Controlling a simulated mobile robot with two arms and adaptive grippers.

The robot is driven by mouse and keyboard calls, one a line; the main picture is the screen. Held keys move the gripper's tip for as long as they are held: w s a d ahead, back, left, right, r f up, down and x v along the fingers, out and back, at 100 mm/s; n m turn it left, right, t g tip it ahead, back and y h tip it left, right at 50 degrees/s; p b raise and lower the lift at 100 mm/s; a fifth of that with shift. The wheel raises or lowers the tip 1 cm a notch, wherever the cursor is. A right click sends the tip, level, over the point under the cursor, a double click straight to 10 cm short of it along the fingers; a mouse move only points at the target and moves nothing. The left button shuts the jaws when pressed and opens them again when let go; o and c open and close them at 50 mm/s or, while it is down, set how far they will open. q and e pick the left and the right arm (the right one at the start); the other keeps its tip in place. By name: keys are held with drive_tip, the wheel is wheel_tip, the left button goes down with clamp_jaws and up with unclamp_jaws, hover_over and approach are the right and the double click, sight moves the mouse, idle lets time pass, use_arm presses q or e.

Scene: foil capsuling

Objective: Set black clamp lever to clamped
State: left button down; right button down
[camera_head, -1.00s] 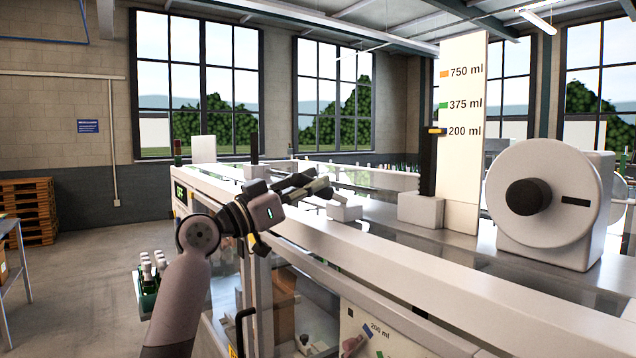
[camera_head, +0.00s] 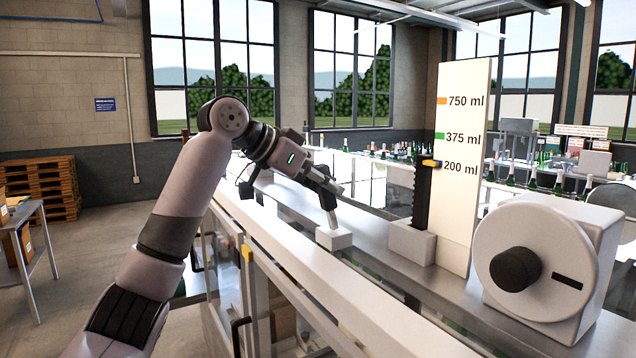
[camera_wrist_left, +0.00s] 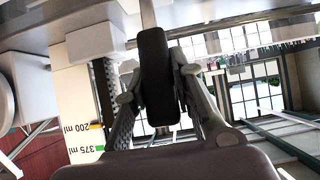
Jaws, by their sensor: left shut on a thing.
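The black clamp lever (camera_wrist_left: 155,75) stands between the two fingers of my left gripper (camera_wrist_left: 157,92) in the left wrist view, with a pale stem at its end. In the head view my left gripper (camera_head: 325,186) is shut on the lever's upper part. The lever (camera_head: 328,201) stands steeply, its top tilted a little to the left, on a small white block (camera_head: 333,239) on the machine's top. The fingers partly hide the lever's upper end in the head view. My right gripper is in neither view.
Right of the lever stands a white size board (camera_head: 462,215) with a black toothed post (camera_head: 422,205) before it. A large white drum with a black knob (camera_head: 515,269) is at the right. Bottles stand farther back. The machine's front rail (camera_head: 300,260) runs below.

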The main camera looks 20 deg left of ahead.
use_arm(q)
drive_tip(key=shift+w+d+r+g+y, duration=0.25)
drive_tip(key=shift+w+d+g+y, duration=0.15)
drive_tip(key=shift+g, duration=0.2)
drive_tip(key=shift+w+d+f+g+y, duration=0.1)
drive_tip(key=shift+w+d+g+y, duration=0.2)
drive_tip(key=shift+w+g+y, duration=0.25)
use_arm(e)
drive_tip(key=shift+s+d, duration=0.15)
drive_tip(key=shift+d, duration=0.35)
use_arm(q)
drive_tip(key=c, duration=1.4)
unclamp_jaws()
drive_tip(key=shift+d, duration=0.1)
drive_tip(key=shift+o, duration=0.2)
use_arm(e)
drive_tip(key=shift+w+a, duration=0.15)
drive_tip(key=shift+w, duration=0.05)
use_arm(q)
drive_tip(key=v, duration=1.2)
